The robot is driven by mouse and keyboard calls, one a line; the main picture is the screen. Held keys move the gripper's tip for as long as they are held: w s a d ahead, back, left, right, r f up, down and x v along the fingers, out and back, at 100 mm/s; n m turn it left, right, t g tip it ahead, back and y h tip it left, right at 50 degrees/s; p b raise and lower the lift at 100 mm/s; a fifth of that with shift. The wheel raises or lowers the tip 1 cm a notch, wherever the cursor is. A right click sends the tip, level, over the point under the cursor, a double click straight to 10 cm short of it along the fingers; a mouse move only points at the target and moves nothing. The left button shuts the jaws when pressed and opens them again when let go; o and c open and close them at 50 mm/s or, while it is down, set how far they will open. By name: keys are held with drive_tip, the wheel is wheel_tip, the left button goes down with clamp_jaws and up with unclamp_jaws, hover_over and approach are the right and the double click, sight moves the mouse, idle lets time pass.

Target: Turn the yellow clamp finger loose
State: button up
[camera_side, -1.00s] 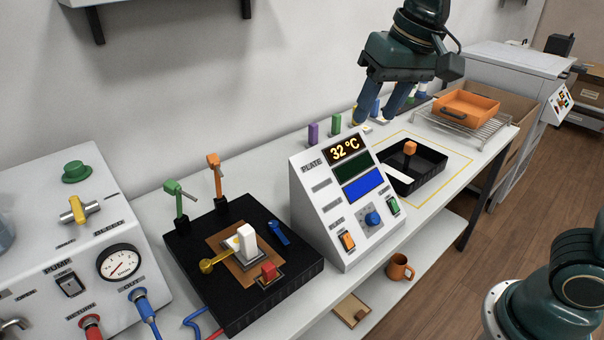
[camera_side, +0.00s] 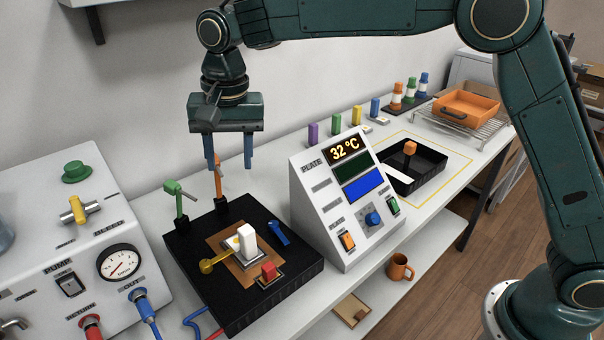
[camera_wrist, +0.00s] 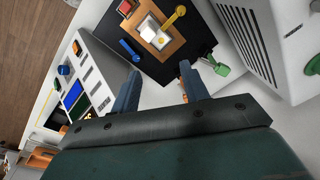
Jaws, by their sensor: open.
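The yellow clamp finger (camera_side: 216,263) lies on the brown plate (camera_side: 221,246) of the black base, its round knob toward the front left and its bar running to a white block (camera_side: 247,238). In the wrist view the yellow clamp finger (camera_wrist: 174,17) shows at the top, beside the white block (camera_wrist: 149,27). My gripper (camera_side: 229,167) is open and empty, pointing down above the back of the black base, well above and behind the clamp.
Green (camera_side: 180,203) and orange (camera_side: 217,180) upright clamps stand at the base's back edge, the orange close to my fingers. A blue lever (camera_side: 279,233) and red block (camera_side: 268,271) sit on the base. The plate console (camera_side: 345,200) stands right, the pump box (camera_side: 75,240) left.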

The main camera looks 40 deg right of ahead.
drive_tip(key=m, duration=0.2)
hover_over(205, 263)
wheel_tip(205, 263, down, 8)
drive_tip(key=f, duration=0.1)
drive_tip(key=shift+r+g, duration=0.2)
drive_tip(key=shift+g, duration=0.2)
drive_tip(key=shift+f, duration=6.85)
drive_tip(key=shift+c, duration=0.3)
drive_tip(key=shift+n, duration=0.3)
clamp_jaws()
